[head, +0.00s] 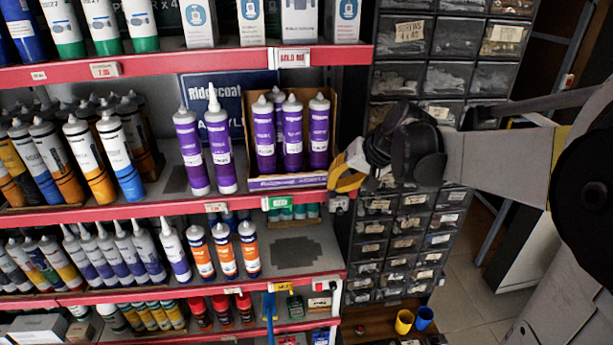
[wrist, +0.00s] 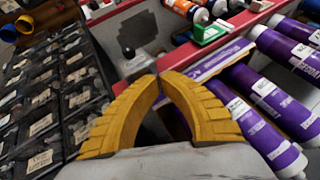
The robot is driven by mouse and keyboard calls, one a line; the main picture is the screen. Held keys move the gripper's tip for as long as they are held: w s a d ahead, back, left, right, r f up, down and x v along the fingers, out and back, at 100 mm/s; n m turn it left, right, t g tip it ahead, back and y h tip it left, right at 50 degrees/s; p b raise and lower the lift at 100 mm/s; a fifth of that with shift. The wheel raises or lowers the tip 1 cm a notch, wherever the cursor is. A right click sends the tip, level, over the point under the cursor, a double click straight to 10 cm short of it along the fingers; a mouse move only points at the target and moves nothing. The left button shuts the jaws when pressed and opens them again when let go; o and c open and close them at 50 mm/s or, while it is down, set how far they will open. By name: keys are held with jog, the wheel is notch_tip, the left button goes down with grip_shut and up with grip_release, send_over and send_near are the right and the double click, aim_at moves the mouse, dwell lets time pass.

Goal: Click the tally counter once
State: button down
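A small silver-grey device with a dark round knob, which looks like the tally counter (wrist: 131,64), shows just beyond my fingertips in the wrist view. In the head view, what seems to be the same counter (head: 340,204) sits at the right end of the red middle shelf edge, small and hard to make out. My gripper (head: 335,181) is beside the right end of that shelf, a little above the counter. In the wrist view, the yellow fingers of my gripper (wrist: 158,78) curve together with their tips meeting and nothing between them. They appear apart from the counter.
A carton (head: 288,182) of purple tubes stands close left of my gripper. Dark parts drawers (head: 408,228) rise close behind and to its right. Several orange-and-white tubes (head: 226,250) stand on the shelf below. Yellow (head: 404,321) and blue (head: 424,318) cups are low at the right.

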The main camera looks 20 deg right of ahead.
aim_at(336, 192)
jog(key=shift+f, duration=0.35)
jog(key=shift+r, duration=0.1)
dwell(0.3)
jog(key=shift+r+p, duration=0.45)
jog(key=shift+r, duration=0.45)
notch_tip(336, 192, up, 6)
jog(key=p, duration=0.4)
jog(key=shift+f, duration=0.1)
dwell(0.4)
jog(key=s+a+f+n+h+b, duration=0.1)
jog(key=s+a+f+b, duration=0.4)
jog(key=f+b, duration=0.8)
jog(key=s+a+f+n+b, duration=0.2)
jog(key=s+a+f+b, duration=0.3)
jog(key=f+b, duration=0.8)
jog(key=s+a+f+n+h+b, duration=0.1)
jog(key=s+a+f+b, duration=0.3)
jog(key=s+f+b, duration=0.4)
notch_tip(336, 192, down, 12)
jog(key=n+b, duration=0.1)
jog(key=b, duration=0.5)
jog(key=shift+s+a+h, duration=0.3)
jog(key=shift+s+a, duration=0.1)
